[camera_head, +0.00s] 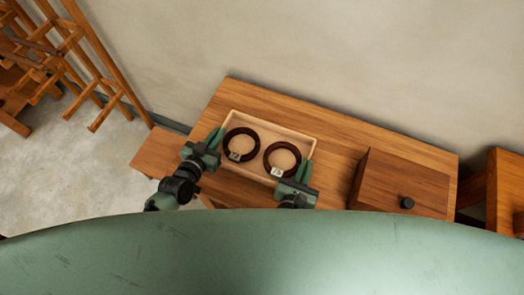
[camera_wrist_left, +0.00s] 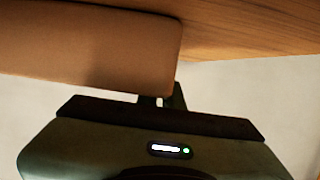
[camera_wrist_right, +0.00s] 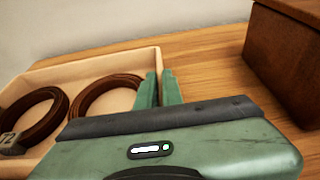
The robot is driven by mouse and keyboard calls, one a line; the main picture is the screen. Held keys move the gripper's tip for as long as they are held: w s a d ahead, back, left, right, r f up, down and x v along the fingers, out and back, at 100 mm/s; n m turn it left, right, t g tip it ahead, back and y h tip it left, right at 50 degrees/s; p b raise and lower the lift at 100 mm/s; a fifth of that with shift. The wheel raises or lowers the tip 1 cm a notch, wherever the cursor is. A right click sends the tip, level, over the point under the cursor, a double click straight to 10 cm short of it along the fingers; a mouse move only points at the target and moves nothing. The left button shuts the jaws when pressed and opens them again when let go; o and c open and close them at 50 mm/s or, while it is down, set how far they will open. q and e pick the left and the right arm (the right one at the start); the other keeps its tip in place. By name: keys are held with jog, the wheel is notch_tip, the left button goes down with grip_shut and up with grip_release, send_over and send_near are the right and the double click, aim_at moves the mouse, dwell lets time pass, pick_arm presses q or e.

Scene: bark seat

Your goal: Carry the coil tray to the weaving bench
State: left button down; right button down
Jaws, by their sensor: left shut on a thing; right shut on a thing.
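The coil tray (camera_head: 268,122), shallow and pale wood, is over the wooden table top; I cannot tell whether it touches it. Two dark brown ring coils lie in it, the left coil (camera_head: 241,144) and the right coil (camera_head: 282,159), each with a small pale tag. My left gripper (camera_head: 214,139) is shut on the tray's left wall; the left wrist view shows that wall (camera_wrist_left: 90,50) close up. My right gripper (camera_head: 305,171) is shut on the right wall. In the right wrist view the fingers (camera_wrist_right: 158,90) pinch the tray's wall beside a coil (camera_wrist_right: 108,95).
The wooden table (camera_head: 340,135) stands against the wall. A brown wooden box (camera_head: 400,185) with a dark knob sits right of the tray. A wooden rack (camera_head: 85,60) stands at the far left on the floor. Another wooden piece (camera_head: 505,185) is at the right edge.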

pick_arm(q)
jog(key=shift+r, duration=0.1)
pick_arm(e)
jog(key=shift+r, duration=0.1)
dwell(0.4)
